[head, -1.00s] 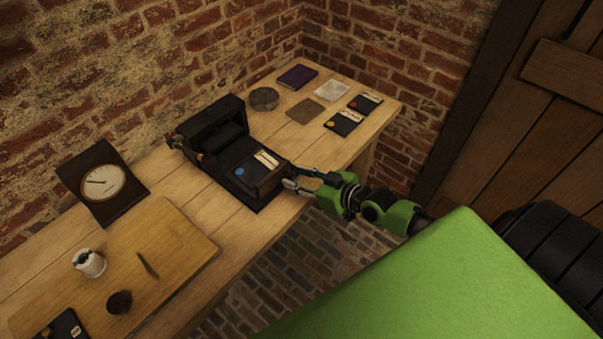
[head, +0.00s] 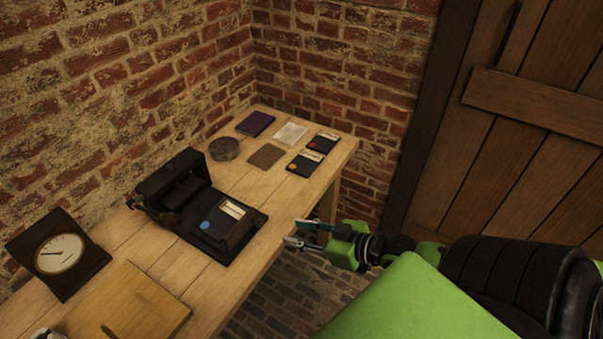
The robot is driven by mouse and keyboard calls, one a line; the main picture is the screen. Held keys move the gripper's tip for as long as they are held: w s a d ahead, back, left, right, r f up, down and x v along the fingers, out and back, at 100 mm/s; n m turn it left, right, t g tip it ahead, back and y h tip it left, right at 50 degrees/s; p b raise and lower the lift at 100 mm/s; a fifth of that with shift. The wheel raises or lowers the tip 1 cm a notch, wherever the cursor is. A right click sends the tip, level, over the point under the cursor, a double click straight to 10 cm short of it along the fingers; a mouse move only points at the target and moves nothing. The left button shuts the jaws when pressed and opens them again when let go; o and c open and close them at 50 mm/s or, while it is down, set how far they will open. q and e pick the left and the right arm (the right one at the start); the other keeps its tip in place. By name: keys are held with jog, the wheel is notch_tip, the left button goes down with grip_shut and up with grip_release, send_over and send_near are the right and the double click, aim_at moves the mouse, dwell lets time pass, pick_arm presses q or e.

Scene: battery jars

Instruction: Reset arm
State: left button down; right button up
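My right gripper (head: 308,234) is in the head view, off the front edge of the wooden table (head: 205,292). Its two fingers are apart with nothing between them. It is clear of the black device (head: 196,203) on the table, to its right. A dark card with a blue dot and a pale label (head: 225,222) lies on the device's front part. My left gripper is not in view.
Two dark cards, one with an orange dot (head: 304,163) and one with a red dot (head: 322,143), lie at the far end. Near them are a purple book (head: 255,123), white paper (head: 290,133), brown square (head: 266,156) and round tin (head: 224,149). A clock (head: 58,253) stands left. A board (head: 126,310) lies in front.

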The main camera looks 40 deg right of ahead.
jog(key=shift+s+d+r, duration=0.1)
jog(key=shift+s+r, duration=0.05)
jog(key=shift+s, duration=0.1)
dwell(0.4)
jog(key=s+d+f+m+g+h, duration=0.1)
jog(key=s+d+f+h, duration=0.1)
jog(key=d+f, duration=0.35)
jog(key=s+d+f+m+g+h, duration=0.1)
jog(key=s+d+f, duration=0.1)
jog(key=f, duration=0.7)
jog(key=s+f+g+h, duration=0.1)
jog(key=s+f+g, duration=0.1)
jog(key=s+f, duration=0.45)
jog(key=s+f+g+h, duration=0.1)
jog(key=s+f, duration=0.2)
jog(key=f, duration=0.7)
jog(key=s+a+f+g, duration=0.3)
jog(key=s+a+f, duration=0.5)
jog(key=s, duration=0.2)
jog(key=s+a+f+g, duration=0.3)
jog(key=s+a+f, duration=0.5)
jog(key=s, duration=0.3)
jog(key=shift+f+n+g+y, duration=0.3)
jog(key=shift+f+g, duration=0.1)
